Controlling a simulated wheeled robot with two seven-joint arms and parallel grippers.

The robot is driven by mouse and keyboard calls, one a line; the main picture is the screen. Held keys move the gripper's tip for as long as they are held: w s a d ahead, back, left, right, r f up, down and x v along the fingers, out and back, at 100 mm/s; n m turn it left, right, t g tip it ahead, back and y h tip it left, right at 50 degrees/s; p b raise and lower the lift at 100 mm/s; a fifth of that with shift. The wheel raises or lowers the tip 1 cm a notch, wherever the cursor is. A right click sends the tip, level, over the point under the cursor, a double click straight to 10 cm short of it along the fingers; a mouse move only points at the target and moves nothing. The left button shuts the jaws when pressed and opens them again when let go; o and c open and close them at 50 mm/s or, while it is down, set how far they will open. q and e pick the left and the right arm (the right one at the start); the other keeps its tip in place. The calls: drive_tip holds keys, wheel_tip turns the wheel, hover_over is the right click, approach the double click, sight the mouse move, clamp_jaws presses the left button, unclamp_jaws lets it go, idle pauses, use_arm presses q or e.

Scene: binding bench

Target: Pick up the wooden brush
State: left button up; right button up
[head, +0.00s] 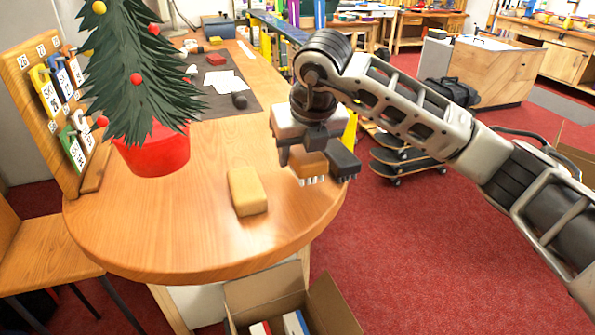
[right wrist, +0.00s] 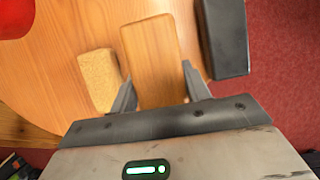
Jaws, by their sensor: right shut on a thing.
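The wooden brush (head: 312,167), a light brown block with pale bristles underneath, is at the right side of the rounded table end. My right gripper (head: 303,152) comes down over it from above. In the right wrist view the wooden brush (right wrist: 151,50) lies between the two fingers of my right gripper (right wrist: 158,88), which is shut on it. The bristles point down toward the tabletop; I cannot tell whether they touch it. My left gripper is not in view.
A black brush (head: 345,163) is close at the right of the wooden one, near the table edge. A yellow sponge-like block (head: 247,191) lies to the left. A small tree in a red pot (head: 155,150) stands further left. An open cardboard box (head: 265,289) is below the table (head: 190,235).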

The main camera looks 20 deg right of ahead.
sight(317, 154)
drive_tip(key=s+r, duration=0.1)
drive_tip(key=s+d+r, duration=0.1)
drive_tip(key=r, duration=0.1)
drive_tip(key=s+r, duration=0.1)
drive_tip(key=shift+s+d+r+b, duration=0.2)
drive_tip(key=shift+s+d+b, duration=0.05)
drive_tip(key=shift+s+b, duration=0.1)
drive_tip(key=s+d+r+b, duration=0.1)
drive_tip(key=s+d+r, duration=0.2)
drive_tip(key=s, duration=0.5)
drive_tip(key=shift+s+r, duration=0.2)
drive_tip(key=shift+r, duration=0.25)
